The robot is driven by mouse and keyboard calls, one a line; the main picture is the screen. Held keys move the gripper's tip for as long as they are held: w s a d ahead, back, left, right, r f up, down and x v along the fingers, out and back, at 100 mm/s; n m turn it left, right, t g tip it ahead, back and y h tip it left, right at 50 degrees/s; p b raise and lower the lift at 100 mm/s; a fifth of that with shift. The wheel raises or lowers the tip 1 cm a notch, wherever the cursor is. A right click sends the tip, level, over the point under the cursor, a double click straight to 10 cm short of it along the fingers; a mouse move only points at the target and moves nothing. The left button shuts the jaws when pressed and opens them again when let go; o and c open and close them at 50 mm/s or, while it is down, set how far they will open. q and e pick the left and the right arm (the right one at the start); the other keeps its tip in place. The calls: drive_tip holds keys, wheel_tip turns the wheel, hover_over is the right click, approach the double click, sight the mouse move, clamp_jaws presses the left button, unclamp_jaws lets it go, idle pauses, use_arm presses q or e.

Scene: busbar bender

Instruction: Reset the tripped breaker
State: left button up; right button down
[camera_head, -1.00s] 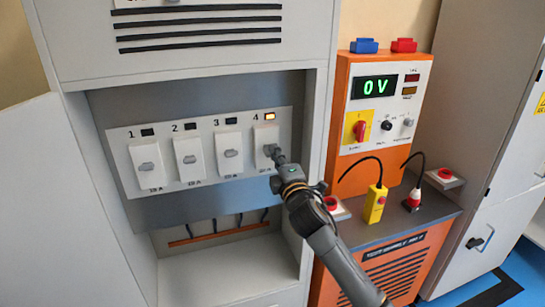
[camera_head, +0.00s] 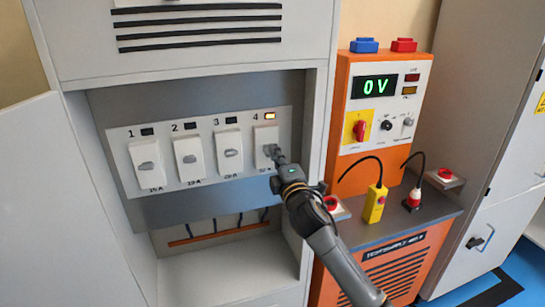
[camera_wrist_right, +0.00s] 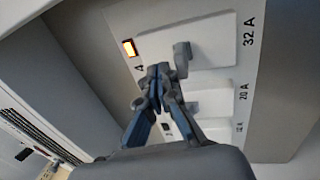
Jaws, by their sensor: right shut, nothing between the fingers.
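Breaker 4 (camera_head: 264,135) is the rightmost of the white breakers on the panel. The lamp above it (camera_head: 270,115) glows orange; the lamps over breakers 1, 2 and 3 are dark. My right gripper (camera_head: 270,151) is at the lower front of breaker 4 and covers part of it. In the right wrist view, the grey toggle of breaker 4 (camera_wrist_right: 182,58) stands out close beside the tips of my right gripper (camera_wrist_right: 160,73). The fingers are shut and hold nothing. I cannot tell whether they touch the toggle. My left gripper is not in view.
The breaker panel (camera_head: 215,178) sits in an open grey cabinet, with its door (camera_head: 40,190) at the left. An orange supply unit (camera_head: 342,95) reading 0 V stands right of the cabinet. A yellow plug (camera_head: 375,205) and red buttons are on the ledge near my arm.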

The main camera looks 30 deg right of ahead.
wheel_tip(320, 180, down, 6)
drive_tip(key=b, duration=0.4)
idle(0.4)
drive_tip(key=shift+r, duration=0.2)
